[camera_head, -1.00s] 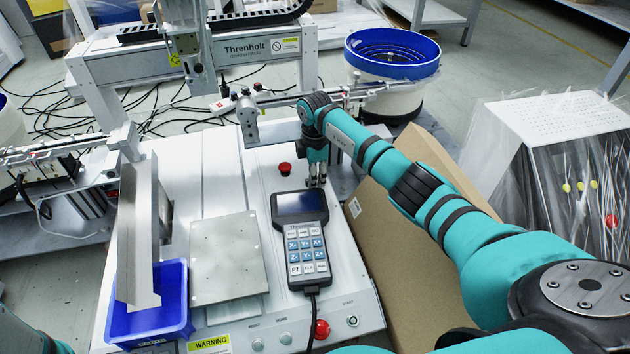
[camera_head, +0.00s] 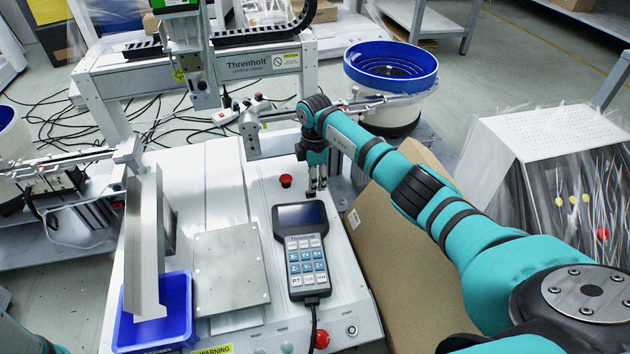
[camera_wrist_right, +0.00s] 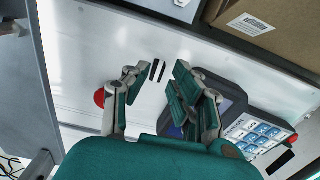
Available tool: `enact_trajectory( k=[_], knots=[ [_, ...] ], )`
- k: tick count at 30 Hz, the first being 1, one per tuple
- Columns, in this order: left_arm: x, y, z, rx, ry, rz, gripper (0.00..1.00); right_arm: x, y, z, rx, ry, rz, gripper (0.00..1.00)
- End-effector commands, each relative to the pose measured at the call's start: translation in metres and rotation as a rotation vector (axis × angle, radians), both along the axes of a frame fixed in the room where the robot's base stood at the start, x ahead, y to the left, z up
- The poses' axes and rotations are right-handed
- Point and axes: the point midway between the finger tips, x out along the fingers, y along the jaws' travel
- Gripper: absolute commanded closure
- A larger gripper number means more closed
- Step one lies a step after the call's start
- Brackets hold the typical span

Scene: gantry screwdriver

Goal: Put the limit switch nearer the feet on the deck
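The white machine deck (camera_head: 185,225) lies in front of the grey gantry (camera_head: 262,66) marked Threnholt. I cannot clearly make out a limit switch in either view. My right gripper (camera_head: 317,190) points down over the deck's right side, behind the pendant and right of the red button. In the right wrist view, the right gripper (camera_wrist_right: 160,72) has its fingers spread, with nothing seen held. Two small dark slots or marks (camera_wrist_right: 157,71) show on the white surface between the fingertips. My left gripper is out of view; only a bit of the left arm shows at lower left.
The pendant (camera_head: 304,255) lies on the deck beside a bare metal plate (camera_head: 231,268). A blue bin (camera_head: 180,318) and a tall metal bracket (camera_head: 146,245) stand at left. The red button (camera_head: 286,181) is near the gripper. A cardboard box (camera_head: 400,270) is right of the deck.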

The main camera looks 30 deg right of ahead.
Motion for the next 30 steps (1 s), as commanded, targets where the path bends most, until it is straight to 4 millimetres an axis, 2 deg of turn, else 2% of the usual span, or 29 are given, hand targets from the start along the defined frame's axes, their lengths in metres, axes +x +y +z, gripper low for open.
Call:
enact_trajectory(
  k=[1, 9, 13, 19, 21, 23, 26, 29, 30],
  knots=[
    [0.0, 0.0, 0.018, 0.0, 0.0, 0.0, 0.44, 0.001, -0.001, 0.021, -0.001, -0.002, 0.0, 0.75],
    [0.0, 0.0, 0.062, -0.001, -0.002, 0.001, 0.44, 0.0, -0.001, 0.075, -0.001, 0.0, -0.001, 0.75],
    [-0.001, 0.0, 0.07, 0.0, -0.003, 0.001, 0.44, 0.0, 0.0, 0.086, -0.001, 0.001, 0.0, 0.75],
    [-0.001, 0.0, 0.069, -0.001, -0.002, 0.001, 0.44, 0.0, 0.0, 0.086, 0.0, 0.001, 0.0, 0.75],
    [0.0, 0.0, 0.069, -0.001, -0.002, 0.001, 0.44, 0.002, 0.006, 0.087, 0.015, -0.009, 0.017, 0.75],
    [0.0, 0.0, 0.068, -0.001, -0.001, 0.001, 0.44, 0.005, 0.022, 0.09, 0.053, -0.031, 0.058, 0.75],
    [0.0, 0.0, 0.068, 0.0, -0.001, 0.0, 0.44, 0.014, 0.07, 0.103, 0.175, -0.107, 0.191, 0.75],
    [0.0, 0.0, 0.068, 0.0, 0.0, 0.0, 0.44, 0.02, 0.142, 0.133, 0.354, -0.232, 0.383, 0.75],
    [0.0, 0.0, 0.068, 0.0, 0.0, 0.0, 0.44, 0.02, 0.172, 0.149, 0.433, -0.291, 0.465, 0.75]
  ],
)
